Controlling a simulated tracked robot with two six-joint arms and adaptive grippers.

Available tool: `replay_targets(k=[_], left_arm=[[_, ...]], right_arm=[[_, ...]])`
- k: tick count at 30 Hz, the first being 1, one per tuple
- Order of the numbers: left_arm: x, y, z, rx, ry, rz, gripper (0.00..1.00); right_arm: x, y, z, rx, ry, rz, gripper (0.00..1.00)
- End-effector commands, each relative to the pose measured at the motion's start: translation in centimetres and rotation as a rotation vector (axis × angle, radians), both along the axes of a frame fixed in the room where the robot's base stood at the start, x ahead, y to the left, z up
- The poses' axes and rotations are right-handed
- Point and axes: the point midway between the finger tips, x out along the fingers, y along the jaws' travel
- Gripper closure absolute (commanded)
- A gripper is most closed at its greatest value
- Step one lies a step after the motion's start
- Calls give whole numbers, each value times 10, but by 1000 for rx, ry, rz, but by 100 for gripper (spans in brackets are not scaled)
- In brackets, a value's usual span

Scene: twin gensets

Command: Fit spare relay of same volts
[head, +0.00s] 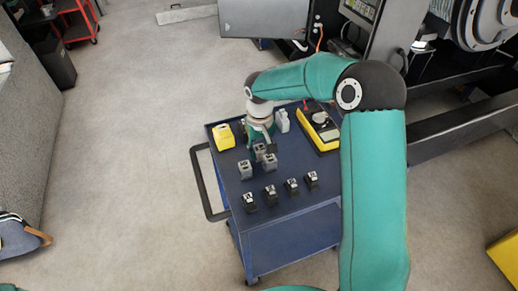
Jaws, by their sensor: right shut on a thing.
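My right gripper (265,146) reaches down over the blue cart from the right and is shut on a small grey relay (260,153), partly hidden by the fingers. Two more grey relays, one at the left (245,170) and one at the right (270,162), stand on the cart just in front of it. A front row of dark relays with pale tops stands nearer me: one (250,202), a second (270,194), a third (291,186) and another at the right end (311,181). Voltage markings are too small to read. My left gripper is not in view.
The blue cart (285,220) has a handle (204,190) at its left. A yellow item (224,136), a white item (283,120) and a yellow-edged meter (320,128) lie at its back. A control panel (362,12) and machinery stand behind.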

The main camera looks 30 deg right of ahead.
Motion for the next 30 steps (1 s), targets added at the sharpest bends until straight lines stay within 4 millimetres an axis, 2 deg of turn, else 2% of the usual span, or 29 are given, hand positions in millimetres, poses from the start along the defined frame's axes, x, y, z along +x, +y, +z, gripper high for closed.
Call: replay_targets(k=[11, 12, 16, 25, 30], left_arm=[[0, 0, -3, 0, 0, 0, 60], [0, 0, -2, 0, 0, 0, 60], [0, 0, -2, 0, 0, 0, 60], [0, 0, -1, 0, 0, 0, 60], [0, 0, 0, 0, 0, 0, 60]], right_arm=[[0, -1, -6, 0, -2, -2, 100], [0, -1, -5, 0, -2, -2, 61], [0, -1, -4, 0, -1, -2, 40], [-1, -2, -3, 0, -1, -3, 40], [0, -2, 7, -1, -4, -4, 40]])
